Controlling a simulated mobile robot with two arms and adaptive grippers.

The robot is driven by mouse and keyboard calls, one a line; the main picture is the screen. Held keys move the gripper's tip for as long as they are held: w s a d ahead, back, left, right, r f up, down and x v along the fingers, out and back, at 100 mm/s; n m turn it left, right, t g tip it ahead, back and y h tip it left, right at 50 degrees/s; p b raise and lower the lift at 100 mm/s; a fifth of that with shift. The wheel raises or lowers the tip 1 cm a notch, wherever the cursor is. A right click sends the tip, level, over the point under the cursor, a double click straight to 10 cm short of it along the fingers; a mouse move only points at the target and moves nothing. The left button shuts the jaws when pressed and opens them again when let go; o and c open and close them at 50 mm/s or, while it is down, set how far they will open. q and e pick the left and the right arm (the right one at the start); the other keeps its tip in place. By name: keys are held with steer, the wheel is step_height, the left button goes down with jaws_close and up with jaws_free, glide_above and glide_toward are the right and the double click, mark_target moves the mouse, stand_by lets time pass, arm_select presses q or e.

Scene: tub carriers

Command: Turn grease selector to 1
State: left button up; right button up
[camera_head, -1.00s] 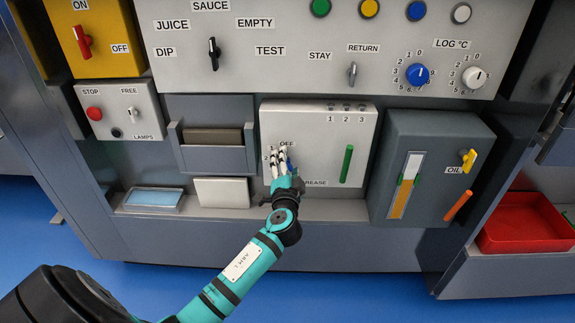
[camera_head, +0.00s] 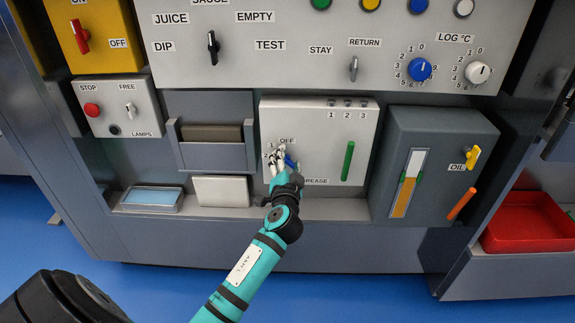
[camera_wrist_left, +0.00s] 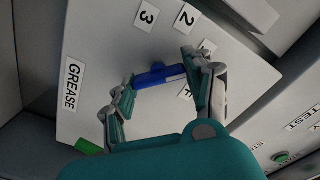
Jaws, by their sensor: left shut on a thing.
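The grease selector (camera_wrist_left: 155,75) is a blue bar handle with a pale end, on a light grey panel (camera_head: 320,130). In the head view, mostly hidden by my fingers, it shows as a small blue patch (camera_head: 291,162). My left gripper (camera_head: 278,158) reaches it from below. In the left wrist view the fingers (camera_wrist_left: 160,85) are shut on the handle, one at each end. The pale end points toward the right-hand finger. Labels 2 and 3 are clear there; those behind that finger are partly covered, so the exact setting cannot be told.
A green bar (camera_head: 347,161) stands right of the selector on the same panel. A grey oil box (camera_head: 440,135) with a yellow knob (camera_head: 472,158) and orange lever (camera_head: 461,204) juts out to the right. A ledge (camera_head: 330,209) runs below. A red tray (camera_head: 530,224) is far right.

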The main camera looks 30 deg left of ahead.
arm_select(q)
steer(key=o, duration=1.2)
steer(key=v, duration=1.2)
steer(key=shift+s, duration=0.1)
